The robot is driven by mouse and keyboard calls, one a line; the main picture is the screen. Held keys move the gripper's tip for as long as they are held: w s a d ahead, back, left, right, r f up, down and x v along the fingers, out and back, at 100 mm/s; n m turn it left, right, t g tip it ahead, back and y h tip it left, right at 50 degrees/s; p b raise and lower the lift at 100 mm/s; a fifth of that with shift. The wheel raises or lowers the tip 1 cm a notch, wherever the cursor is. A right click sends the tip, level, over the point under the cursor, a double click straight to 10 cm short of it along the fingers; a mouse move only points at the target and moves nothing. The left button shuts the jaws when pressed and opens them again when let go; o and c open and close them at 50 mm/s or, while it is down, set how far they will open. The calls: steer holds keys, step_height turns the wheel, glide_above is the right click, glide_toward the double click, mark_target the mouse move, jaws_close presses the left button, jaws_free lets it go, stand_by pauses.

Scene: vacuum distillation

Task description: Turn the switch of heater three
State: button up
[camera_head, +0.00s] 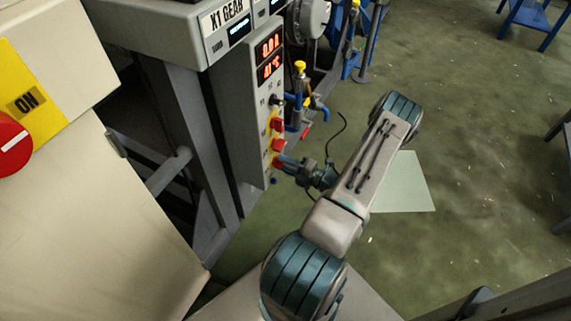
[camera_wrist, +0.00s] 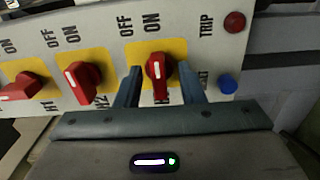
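The heater three switch (camera_wrist: 159,68) is a red knob with a white mark on a yellow plate, at the right end of a row of red switches. Its mark points roughly up, toward the printed ON. My gripper (camera_wrist: 161,84) has one finger on each side of this knob, with narrow gaps visible, so it looks open around it. The label below is mostly hidden by the fingers. In the head view, my gripper (camera_head: 283,163) is at the lowest red switch on the grey panel (camera_head: 262,100); contact cannot be told there.
The H2 switch (camera_wrist: 82,82) sits just left of my left finger, and the H1 switch (camera_wrist: 25,88) is further left. A red TRIP button (camera_wrist: 235,22) and a blue button (camera_wrist: 228,84) are on the right. Blue valve pipework (camera_head: 305,100) stands behind the panel. Floor to the right is mostly clear.

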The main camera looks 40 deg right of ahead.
steer(key=v, duration=1.4)
steer(key=shift+p, duration=0.45)
steer(key=shift+a, duration=0.1)
